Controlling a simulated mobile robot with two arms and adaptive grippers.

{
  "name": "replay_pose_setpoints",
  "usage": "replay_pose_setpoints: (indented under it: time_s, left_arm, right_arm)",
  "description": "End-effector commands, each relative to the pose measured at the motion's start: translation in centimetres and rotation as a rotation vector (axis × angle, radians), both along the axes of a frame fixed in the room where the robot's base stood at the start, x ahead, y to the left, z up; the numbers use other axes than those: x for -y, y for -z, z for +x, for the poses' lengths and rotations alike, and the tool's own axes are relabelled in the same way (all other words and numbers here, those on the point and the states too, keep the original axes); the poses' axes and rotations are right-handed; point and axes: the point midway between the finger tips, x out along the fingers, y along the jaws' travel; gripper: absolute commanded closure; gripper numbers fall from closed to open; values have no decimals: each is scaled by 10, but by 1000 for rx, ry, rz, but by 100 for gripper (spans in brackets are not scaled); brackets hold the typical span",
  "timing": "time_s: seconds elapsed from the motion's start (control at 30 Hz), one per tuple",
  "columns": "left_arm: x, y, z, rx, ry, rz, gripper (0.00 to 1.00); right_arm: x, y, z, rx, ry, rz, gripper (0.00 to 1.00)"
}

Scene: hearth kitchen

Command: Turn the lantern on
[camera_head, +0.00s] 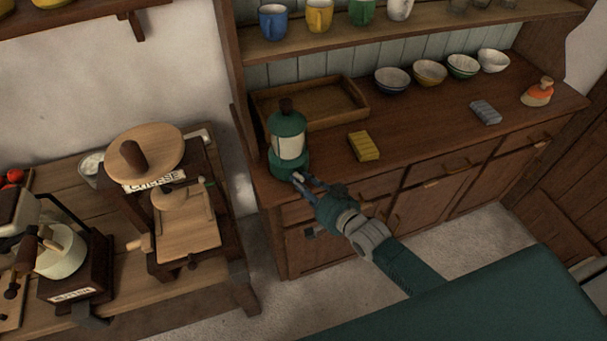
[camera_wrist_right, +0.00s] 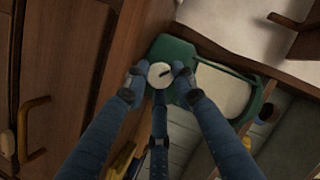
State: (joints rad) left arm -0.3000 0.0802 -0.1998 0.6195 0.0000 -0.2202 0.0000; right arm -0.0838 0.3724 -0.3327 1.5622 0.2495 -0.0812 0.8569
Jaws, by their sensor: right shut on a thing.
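The green lantern (camera_head: 288,148) with a pale window and a dark top knob stands upright at the left front corner of the dresser top. My right gripper (camera_head: 299,180) reaches the lantern's front base from the lower right. In the right wrist view the lantern (camera_wrist_right: 187,52) lies beyond the fingers, and its round white knob (camera_wrist_right: 160,75) with a dark mark sits between the fingertips of my right gripper (camera_wrist_right: 158,80). The fingers are shut on this knob. Whether the lantern is lit I cannot tell. My left gripper is not in view.
A wooden side table (camera_head: 140,275) with a cheese press stands at left.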

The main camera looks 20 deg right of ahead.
Motion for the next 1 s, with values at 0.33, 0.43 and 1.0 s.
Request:
replay_pose_setpoints:
  time_s: [0.33,0.43,1.0]
  left_arm:
    - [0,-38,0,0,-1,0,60]
    - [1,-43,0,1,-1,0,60]
    - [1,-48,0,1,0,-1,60]
  right_arm:
    - [-4,-4,-1,6,2,-322,100]
    - [-5,-3,-1,9,2,-411,100]
    - [-6,0,-1,21,0,-724,100]
